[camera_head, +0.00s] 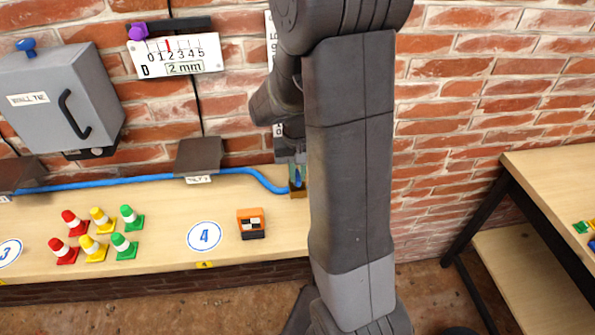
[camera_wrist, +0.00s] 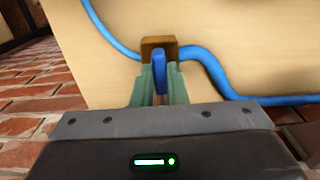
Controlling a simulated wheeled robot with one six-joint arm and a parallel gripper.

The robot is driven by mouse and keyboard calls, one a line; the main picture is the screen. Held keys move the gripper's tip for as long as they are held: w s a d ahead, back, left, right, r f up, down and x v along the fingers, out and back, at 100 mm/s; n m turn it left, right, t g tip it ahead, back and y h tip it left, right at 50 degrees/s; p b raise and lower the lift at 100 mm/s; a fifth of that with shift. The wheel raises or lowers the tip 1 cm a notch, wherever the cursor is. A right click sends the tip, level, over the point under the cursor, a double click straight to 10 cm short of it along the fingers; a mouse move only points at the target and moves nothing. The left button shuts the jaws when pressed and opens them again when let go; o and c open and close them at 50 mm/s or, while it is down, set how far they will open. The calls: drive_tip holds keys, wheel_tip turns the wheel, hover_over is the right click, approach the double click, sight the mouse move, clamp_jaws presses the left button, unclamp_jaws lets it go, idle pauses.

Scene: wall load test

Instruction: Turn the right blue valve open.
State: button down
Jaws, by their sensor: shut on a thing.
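The right blue valve has a small brown block (camera_wrist: 152,42) on the blue pipe and a blue handle (camera_wrist: 159,60). In the head view the brown block (camera_head: 299,193) shows at the right end of the tabletop, partly behind my arm. My gripper (camera_wrist: 160,78) has its two green fingers on either side of the blue handle and is shut on it. In the wrist view the handle points from the block toward my palm, while the pipe runs sideways. In the head view my gripper (camera_head: 297,172) is mostly hidden by my arm.
A wooden bench (camera_head: 160,205) runs along the brick wall, with several small cones, an orange block (camera_head: 251,223) and the blue pipe (camera_head: 240,173) on it. A grey wall box (camera_head: 60,98) hangs at left. Another table (camera_head: 550,170) stands at right, past a floor gap.

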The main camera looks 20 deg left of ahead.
drive_tip(key=shift+n, duration=0.3)
drive_tip(key=n, duration=0.4)
drive_tip(key=shift+b, duration=0.3)
drive_tip(key=n, duration=0.9)
drive_tip(key=shift+b, duration=0.3)
drive_tip(key=n, duration=0.4)
drive_tip(key=shift+n, duration=0.3)
drive_tip(key=c, duration=1.4)
unclamp_jaws()
drive_tip(key=shift+c, duration=0.2)
